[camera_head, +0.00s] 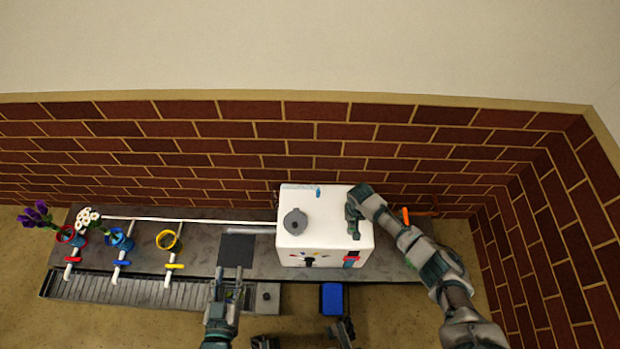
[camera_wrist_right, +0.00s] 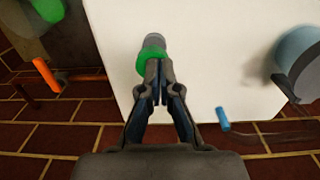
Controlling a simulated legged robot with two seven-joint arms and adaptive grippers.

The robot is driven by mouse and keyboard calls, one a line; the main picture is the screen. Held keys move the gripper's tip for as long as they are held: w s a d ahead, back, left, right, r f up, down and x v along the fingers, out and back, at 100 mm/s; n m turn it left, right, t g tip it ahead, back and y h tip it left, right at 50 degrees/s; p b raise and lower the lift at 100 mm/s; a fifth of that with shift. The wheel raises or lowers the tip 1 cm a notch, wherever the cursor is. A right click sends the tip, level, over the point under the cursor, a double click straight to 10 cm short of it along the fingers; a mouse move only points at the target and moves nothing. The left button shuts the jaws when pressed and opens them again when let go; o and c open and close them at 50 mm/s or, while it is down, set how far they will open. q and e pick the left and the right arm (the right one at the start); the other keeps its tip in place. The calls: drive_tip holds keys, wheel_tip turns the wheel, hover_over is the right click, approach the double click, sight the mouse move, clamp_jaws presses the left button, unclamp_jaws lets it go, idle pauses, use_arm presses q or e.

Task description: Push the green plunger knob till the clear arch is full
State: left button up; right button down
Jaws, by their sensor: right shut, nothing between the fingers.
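The green plunger knob (camera_wrist_right: 151,50) shows in the right wrist view as a green ring on a grey stub on top of the white machine (camera_head: 325,222). My right gripper (camera_wrist_right: 155,66) is shut with nothing between its fingers; its tips are at the knob and overlap it, and I cannot tell if they press on it. In the head view my right gripper (camera_head: 353,226) covers the knob. The clear arch (camera_head: 300,186) seems to lie at the machine's back edge, beside a small blue piece (camera_head: 318,191); its fill cannot be read. My left gripper (camera_head: 229,273) is open and empty.
A grey round lid (camera_head: 295,221) sits on the machine's left. An orange lever (camera_head: 405,215) is at its right. A blue-topped block (camera_head: 332,298) is in front.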

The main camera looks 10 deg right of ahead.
drive_tip(key=shift+d+f+b, duration=0.3)
drive_tip(key=shift+d+f, duration=0.45)
drive_tip(key=shift+f, duration=0.3)
drive_tip(key=shift+a+r, duration=0.35)
drive_tip(key=shift+a, duration=0.1)
drive_tip(key=shift+a+r+p, duration=0.15)
drive_tip(key=shift+r+p, duration=0.15)
drive_tip(key=shift+p, duration=0.05)
drive_tip(key=r+p, duration=0.1)
drive_tip(key=d+r+p, duration=0.1)
drive_tip(key=r+p, duration=0.1)
drive_tip(key=shift+r, duration=0.1)
drive_tip(key=shift+a+r, duration=0.1)
drive_tip(key=shift+r, duration=0.15)
drive_tip(key=shift+a+p, duration=0.1)
drive_tip(key=shift+p, duration=0.2)
use_arm(q)
drive_tip(key=r, duration=0.5)
drive_tip(key=shift+w+d, duration=0.2)
drive_tip(key=shift+d, duration=0.15)
use_arm(e)
drive_tip(key=shift+a, duration=0.2)
use_arm(q)
drive_tip(key=shift+d+r, duration=0.1)
drive_tip(key=shift+d, duration=0.15)
use_arm(e)
drive_tip(key=shift+d+f, duration=0.1)
drive_tip(key=shift+d, duration=0.1)
